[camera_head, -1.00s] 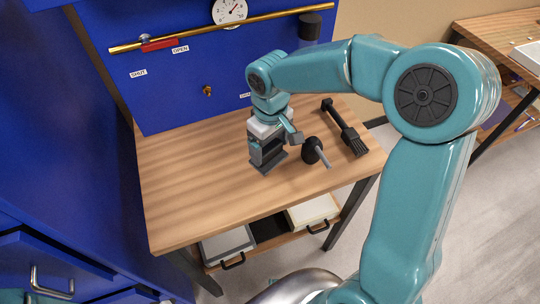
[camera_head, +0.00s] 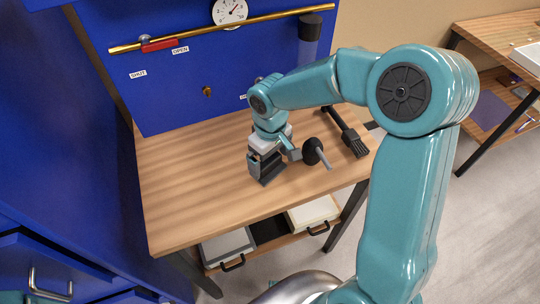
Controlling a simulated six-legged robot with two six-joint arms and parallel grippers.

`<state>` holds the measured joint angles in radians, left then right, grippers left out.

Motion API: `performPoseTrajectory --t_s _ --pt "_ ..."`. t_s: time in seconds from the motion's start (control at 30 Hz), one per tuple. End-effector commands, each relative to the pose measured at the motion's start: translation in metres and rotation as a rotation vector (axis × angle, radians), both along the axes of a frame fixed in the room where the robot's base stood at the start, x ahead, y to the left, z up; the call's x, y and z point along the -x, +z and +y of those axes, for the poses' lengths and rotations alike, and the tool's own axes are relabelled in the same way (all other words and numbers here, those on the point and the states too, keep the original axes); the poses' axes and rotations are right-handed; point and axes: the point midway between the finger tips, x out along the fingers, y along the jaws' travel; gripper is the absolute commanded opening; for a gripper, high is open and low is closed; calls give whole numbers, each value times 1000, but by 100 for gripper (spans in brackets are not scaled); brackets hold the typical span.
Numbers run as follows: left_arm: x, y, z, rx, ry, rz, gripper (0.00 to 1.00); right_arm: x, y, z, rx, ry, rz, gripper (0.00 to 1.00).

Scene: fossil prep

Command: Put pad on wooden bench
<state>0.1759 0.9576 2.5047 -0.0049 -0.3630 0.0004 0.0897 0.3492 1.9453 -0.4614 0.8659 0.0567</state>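The wooden bench (camera_head: 195,190) stands in front of the blue panel. My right gripper (camera_head: 266,178) points down, low over the middle of the bench top. A dark grey blocky shape shows at its fingertips. I cannot tell whether this is a pad or only the fingers, nor whether it touches the wood. No other clear pad lies on the bench top. My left gripper is not in view.
A black round-headed tool (camera_head: 314,152) and a black brush (camera_head: 350,138) lie to the right of my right gripper. Trays (camera_head: 228,246) sit on the shelf below. A brass rail (camera_head: 215,30) and gauge (camera_head: 229,11) are on the panel. The bench's left side is clear.

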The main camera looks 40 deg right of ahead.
Motion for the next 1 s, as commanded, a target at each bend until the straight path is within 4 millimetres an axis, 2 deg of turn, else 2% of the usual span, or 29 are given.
performPoseTrajectory --t_s 0.17,0.4,0.6,0.8,1.0 --pt "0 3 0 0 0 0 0 -1 15 0 1 0 -4 100" --pt "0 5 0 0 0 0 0 -1 71 0 0 -1 -6 100" --pt "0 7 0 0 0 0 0 0 108 0 1 0 -3 100" --pt "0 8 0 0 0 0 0 0 123 0 0 1 -2 100" --pt "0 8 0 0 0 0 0 0 123 0 0 0 0 100"
